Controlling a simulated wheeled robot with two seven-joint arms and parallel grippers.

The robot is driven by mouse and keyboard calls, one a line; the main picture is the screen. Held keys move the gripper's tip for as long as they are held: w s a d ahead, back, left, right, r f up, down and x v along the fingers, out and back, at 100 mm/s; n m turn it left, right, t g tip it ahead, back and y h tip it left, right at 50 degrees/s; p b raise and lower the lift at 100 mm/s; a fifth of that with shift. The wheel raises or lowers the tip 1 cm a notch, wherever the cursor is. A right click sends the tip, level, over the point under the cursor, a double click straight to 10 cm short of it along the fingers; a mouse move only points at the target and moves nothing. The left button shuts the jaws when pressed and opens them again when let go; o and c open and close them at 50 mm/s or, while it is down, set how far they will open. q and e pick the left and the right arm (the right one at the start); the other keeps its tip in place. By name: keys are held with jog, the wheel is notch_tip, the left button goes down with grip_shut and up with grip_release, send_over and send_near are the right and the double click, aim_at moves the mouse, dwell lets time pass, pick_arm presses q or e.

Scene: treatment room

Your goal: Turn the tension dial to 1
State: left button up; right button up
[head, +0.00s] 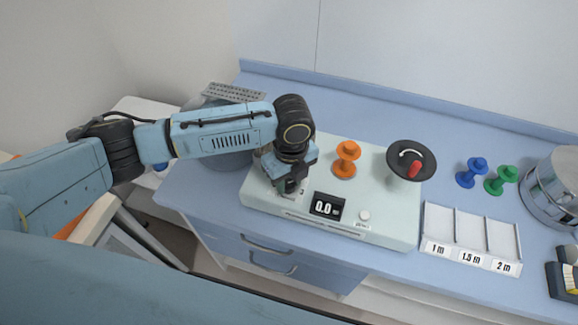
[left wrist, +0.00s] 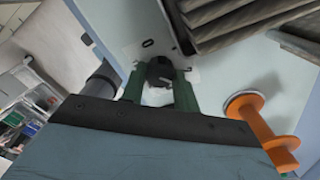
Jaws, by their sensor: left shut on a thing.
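The pale device (head: 385,230) stands on the blue counter, with a small display (head: 327,206) reading 0.0. My left gripper (head: 290,188) reaches down onto the left part of the device. In the left wrist view my left gripper (left wrist: 160,85) has its green fingers shut on the dark tension dial (left wrist: 160,70). The dial's scale is mostly hidden, so its setting cannot be read. An orange spool (head: 346,160) stands on the device right of the gripper and also shows in the left wrist view (left wrist: 262,125). My right gripper is not in view.
A black crank wheel with a red knob (head: 413,168) sits at the device's right. Blue (head: 471,173) and green (head: 500,180) spools, a labelled tray (head: 471,262) and a metal pot (head: 553,190) stand farther right. A grey keyboard-like object (head: 233,92) lies behind my arm.

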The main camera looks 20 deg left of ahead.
aim_at(289, 181)
pick_arm(q)
jog(key=n+p, duration=0.4)
jog(key=p, duration=0.1)
jog(key=shift+r+n, duration=0.25)
jog(key=shift+n, duration=0.05)
jog(key=shift+w+f+n+p, duration=0.1)
jog(key=shift+n+p, duration=0.65)
jog(key=shift+n, duration=0.35)
jog(key=shift+n+p, duration=0.35)
jog(key=shift+n, duration=0.55)
jog(key=shift+a+f, duration=0.1)
jog(key=o, duration=1)
jog(key=shift+c, duration=0.2)
notch_tip(289, 181, up, 13)
jog(key=shift+w+r+b, duration=0.2)
jog(key=shift+w+b, duration=0.05)
jog(key=shift+b, duration=0.15)
